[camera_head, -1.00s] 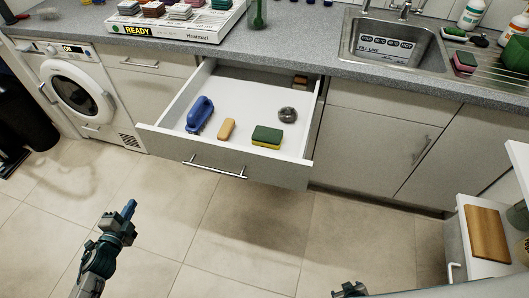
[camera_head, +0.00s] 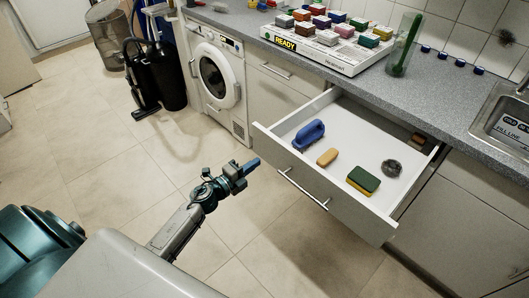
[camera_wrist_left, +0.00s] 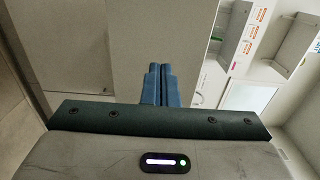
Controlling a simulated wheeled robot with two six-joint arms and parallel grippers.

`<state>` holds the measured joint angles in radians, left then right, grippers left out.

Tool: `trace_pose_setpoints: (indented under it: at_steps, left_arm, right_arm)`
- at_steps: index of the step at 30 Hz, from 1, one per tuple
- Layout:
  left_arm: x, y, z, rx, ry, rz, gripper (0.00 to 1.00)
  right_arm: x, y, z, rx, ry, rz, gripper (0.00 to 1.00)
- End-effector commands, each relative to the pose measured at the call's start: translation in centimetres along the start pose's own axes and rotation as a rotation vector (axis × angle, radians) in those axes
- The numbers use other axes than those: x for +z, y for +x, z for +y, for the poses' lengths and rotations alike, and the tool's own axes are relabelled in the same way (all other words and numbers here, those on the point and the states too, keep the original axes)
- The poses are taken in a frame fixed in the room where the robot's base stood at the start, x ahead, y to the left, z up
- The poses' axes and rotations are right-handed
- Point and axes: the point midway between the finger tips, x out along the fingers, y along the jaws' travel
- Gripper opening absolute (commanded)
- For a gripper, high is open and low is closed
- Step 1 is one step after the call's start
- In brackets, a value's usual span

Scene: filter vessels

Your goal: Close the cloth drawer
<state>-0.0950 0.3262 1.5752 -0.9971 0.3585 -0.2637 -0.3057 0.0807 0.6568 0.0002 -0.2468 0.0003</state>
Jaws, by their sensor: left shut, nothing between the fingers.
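The drawer (camera_head: 352,213) is pulled far out from under the counter in the head view. Its front has a long metal bar handle (camera_head: 303,189). Inside lie a blue brush (camera_head: 309,134), a tan block (camera_head: 328,157), a green and yellow sponge (camera_head: 363,180) and a grey scourer (camera_head: 391,168). My left gripper (camera_head: 248,168) is shut and empty, in front of the drawer near its left front corner, apparently not touching it. In the left wrist view the blue fingers (camera_wrist_left: 158,84) are together before a pale flat panel. My right gripper is out of view.
A washing machine (camera_head: 215,79) stands left of the drawer. The counter above holds a tray of coloured blocks (camera_head: 330,48) marked READY and a sink (camera_head: 505,125). A vacuum cleaner (camera_head: 140,80) and dark bin stand farther left. The tiled floor (camera_head: 110,190) before the drawer is clear.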

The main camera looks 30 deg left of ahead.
Motion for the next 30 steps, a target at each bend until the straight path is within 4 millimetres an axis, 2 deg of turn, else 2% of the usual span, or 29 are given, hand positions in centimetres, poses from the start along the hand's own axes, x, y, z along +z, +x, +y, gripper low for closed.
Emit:
trace_pose_setpoints:
  at_steps: [3, 9, 30]
  left_arm:
    - [0.0, 2.3, -0.3, -0.002, -0.002, -0.001, 0.0]
    - [0.0, 4.6, -0.1, -0.001, -0.002, 0.0, 0.0]
    - [0.0, 5.4, 0.0, -0.001, 0.0, 0.0, 0.0]
  right_arm:
    - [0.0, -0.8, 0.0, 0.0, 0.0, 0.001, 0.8]
    - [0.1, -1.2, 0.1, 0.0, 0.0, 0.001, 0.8]
    - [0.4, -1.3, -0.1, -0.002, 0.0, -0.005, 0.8]
